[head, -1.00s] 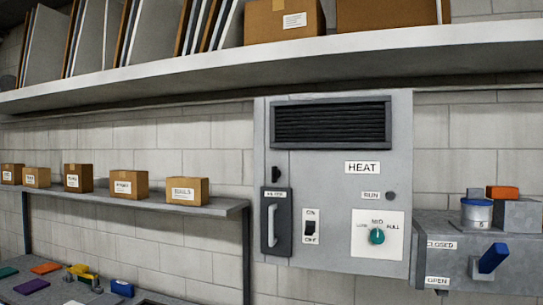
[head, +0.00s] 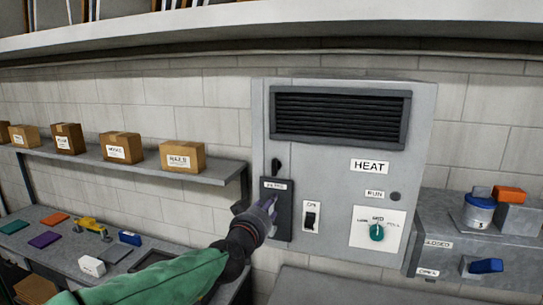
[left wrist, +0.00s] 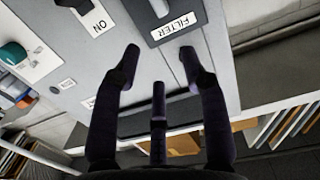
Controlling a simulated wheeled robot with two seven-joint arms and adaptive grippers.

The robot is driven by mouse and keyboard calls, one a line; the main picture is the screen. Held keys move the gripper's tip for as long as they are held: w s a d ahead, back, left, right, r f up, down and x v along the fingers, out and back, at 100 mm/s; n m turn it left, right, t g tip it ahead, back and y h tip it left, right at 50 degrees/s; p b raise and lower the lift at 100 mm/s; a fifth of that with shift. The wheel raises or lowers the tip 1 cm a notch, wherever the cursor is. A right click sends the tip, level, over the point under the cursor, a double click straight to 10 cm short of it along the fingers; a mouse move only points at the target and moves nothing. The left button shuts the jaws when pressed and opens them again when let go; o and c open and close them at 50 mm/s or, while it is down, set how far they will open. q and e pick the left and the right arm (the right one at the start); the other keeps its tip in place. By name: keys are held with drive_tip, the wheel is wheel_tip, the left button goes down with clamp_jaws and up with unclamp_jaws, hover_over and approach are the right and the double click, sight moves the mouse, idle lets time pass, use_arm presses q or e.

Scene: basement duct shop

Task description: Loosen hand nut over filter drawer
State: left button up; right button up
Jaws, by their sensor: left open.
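The hand nut (head: 276,165) is a small dark knob on the grey heater cabinet, just above the dark filter drawer (head: 284,222). My left gripper (head: 270,206) is open and empty in front of the drawer, lower than the nut, and hides the drawer's handle in the head view. In the left wrist view the drawer's FILTER label (left wrist: 175,26) appears upside down, beyond the spread fingers of the left gripper (left wrist: 160,62). I cannot make out the nut there; a finger may hide it. My right gripper is not in view.
An on/off switch (head: 311,217) and a teal dial (head: 377,232) are right of the drawer. A box with a blue lever (head: 486,266) stands farther right. A shelf with cartons (head: 182,157) and a bench (head: 62,255) with small items lie left.

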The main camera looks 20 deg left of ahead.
use_arm(q)
drive_tip(key=p, duration=0.1)
approach(275, 170)
drive_tip(key=shift+t, duration=0.4)
drive_tip(key=w, duration=0.6)
drive_tip(key=w+p, duration=0.1)
drive_tip(key=w, duration=0.2)
drive_tip(key=shift+w+d+f, duration=0.2)
drive_tip(key=shift+w+f, duration=0.2)
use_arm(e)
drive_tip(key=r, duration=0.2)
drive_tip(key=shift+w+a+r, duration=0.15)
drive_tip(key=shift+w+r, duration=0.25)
use_arm(q)
clamp_jaws()
